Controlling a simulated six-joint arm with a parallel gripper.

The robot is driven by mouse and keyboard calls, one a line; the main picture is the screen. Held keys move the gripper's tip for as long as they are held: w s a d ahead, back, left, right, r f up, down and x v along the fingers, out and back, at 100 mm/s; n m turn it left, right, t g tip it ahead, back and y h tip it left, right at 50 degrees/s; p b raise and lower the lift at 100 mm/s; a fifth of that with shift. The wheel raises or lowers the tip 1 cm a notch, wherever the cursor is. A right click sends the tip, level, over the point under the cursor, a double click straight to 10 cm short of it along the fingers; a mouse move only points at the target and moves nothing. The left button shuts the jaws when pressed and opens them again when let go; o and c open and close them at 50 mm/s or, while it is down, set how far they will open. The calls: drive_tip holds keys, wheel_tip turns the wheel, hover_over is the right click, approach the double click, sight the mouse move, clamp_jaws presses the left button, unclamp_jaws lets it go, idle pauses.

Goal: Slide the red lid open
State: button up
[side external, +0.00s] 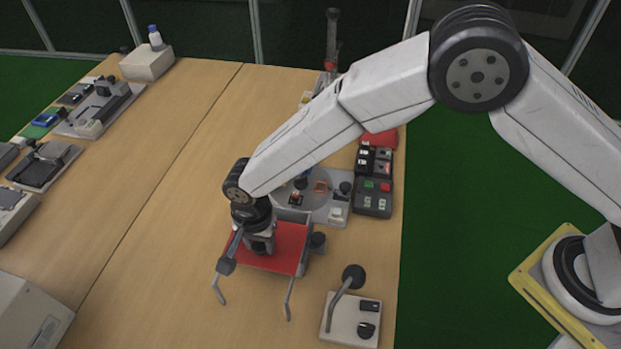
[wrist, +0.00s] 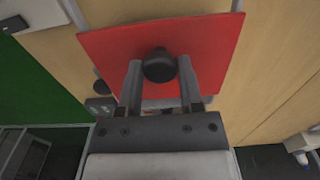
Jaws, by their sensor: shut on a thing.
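The red lid (side external: 282,242) is a flat square plate on a grey box (side external: 292,215) near the middle of the table in the side view. In the wrist view the lid (wrist: 112,48) fills the upper middle, with a round black knob (wrist: 159,66) on it. My gripper (wrist: 158,72) has one finger on each side of the knob and is shut on it. In the side view my gripper (side external: 262,246) points down over the lid and hides the knob. Most of the box under the lid is hidden.
A panel with a bent stalk (side external: 350,318) stands at front right. Black button boxes (side external: 374,180) and a grey round-plated device (side external: 315,195) are behind the lid. The table left of the lid is clear.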

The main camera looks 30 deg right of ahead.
drive_tip(key=shift+s+a, duration=1.85)
drive_tip(key=o, duration=0.7)
drive_tip(key=shift+r, duration=0.1)
drive_tip(key=shift+r, duration=2.45)
drive_tip(key=shift+d, duration=0.1)
